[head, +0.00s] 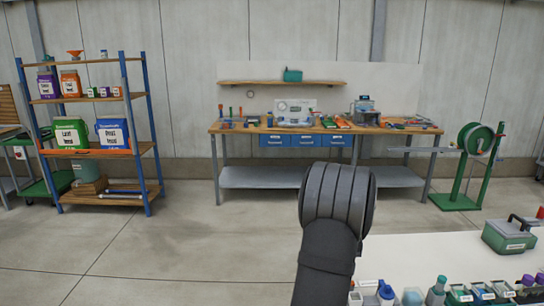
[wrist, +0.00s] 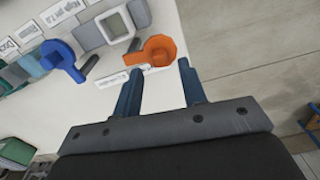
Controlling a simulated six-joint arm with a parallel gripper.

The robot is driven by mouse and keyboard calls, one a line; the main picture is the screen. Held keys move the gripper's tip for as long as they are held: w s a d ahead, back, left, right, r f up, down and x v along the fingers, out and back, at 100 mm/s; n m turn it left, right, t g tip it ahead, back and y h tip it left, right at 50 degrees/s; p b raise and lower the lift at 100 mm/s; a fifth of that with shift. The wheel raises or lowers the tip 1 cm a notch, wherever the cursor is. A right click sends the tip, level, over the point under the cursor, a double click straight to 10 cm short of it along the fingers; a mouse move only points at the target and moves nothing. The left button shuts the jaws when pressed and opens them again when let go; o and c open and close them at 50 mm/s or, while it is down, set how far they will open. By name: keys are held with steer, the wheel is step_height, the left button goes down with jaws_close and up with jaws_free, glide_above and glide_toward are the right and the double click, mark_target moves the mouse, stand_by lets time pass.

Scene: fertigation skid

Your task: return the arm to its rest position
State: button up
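My gripper (wrist: 160,66) shows in the wrist view with its two blue-grey fingers apart and nothing visible between them. In the head view my dark arm rises in the lower middle, and the gripper itself is hidden or out of frame.
The white bench (head: 420,262) fills the lower right, with several bottles and labelled bins along its front and a green case (head: 508,236). A blue valve-like part (wrist: 60,58) is left of the orange part. The concrete floor (head: 140,255) is open at left. A workbench (head: 325,130) stands behind.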

step_height(320, 180, down, 3)
steer(key=shift+f, duration=0.1)
steer(key=shift+s+n, duration=0.4)
steer(key=shift+n, duration=0.5)
steer(key=n, duration=0.1)
steer(key=s+n, duration=0.1)
steer(key=shift+d+n, duration=0.15)
steer(key=shift+n, duration=0.25)
steer(key=n, duration=0.1)
steer(key=s+n, duration=0.1)
steer(key=n, duration=0.2)
steer(key=shift+s+d, duration=0.35)
steer(key=shift+d, duration=0.05)
steer(key=n, duration=0.2)
steer(key=s+d+n, duration=0.1)
steer(key=n, duration=0.1)
steer(key=shift+d+n, duration=0.2)
steer(key=shift+n, duration=0.1)
steer(key=shift+s+d+n, duration=0.15)
steer(key=shift+d+n, duration=0.25)
steer(key=shift+n, duration=0.65)
steer(key=shift+s+d+n, duration=0.15)
steer(key=shift+d+n, duration=0.2)
steer(key=shift+n, duration=0.7)
